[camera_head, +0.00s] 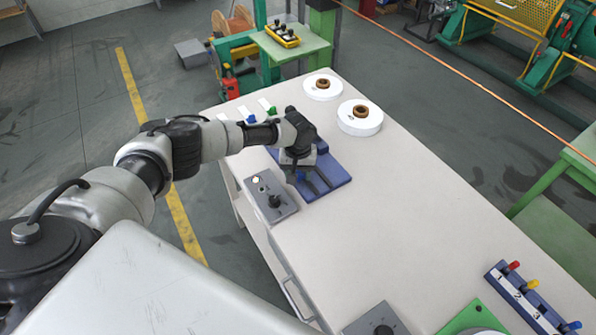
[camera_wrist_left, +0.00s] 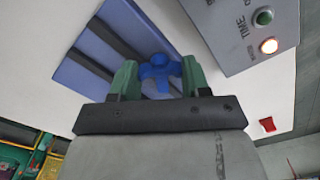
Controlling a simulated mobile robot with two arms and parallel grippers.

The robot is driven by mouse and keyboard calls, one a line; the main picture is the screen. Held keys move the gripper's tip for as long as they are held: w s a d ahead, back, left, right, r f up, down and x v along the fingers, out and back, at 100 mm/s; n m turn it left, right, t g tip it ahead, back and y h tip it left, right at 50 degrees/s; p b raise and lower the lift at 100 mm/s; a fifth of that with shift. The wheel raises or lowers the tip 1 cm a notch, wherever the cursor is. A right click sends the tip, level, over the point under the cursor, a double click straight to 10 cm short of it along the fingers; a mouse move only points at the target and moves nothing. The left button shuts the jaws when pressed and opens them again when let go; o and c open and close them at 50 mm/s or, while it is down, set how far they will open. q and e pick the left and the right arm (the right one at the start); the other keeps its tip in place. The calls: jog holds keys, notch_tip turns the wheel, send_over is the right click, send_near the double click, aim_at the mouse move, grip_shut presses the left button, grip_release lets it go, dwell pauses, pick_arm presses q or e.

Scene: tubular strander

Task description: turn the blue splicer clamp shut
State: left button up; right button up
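The blue splicer (camera_head: 335,175) lies on the white table in the head view, a flat blue plate with dark strips. In the left wrist view the clamp knob (camera_wrist_left: 158,72) is a blue lobed handle between the two green fingertips of my left gripper (camera_wrist_left: 160,80). The fingers appear to touch its lobes on both sides. The blue plate (camera_wrist_left: 75,70) with its dark strips lies beyond, at upper left. My right gripper is in neither view.
A grey control box (camera_head: 270,196) with a knob and lit button stands close beside the splicer; the wrist view also shows it (camera_wrist_left: 240,35). Two white reels (camera_head: 360,118) stand behind. A blue rack with coloured handles (camera_head: 522,295) is at lower right. The table's middle is clear.

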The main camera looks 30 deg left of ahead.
pick_arm(q)
jog(key=shift+c, duration=1.3)
jog(key=shift+m, duration=0.5)
jog(key=m, duration=0.2)
jog(key=shift+m, duration=0.4)
jog(key=m, duration=0.4)
jog(key=shift+m, duration=1.5)
jog(key=shift+r, duration=0.1)
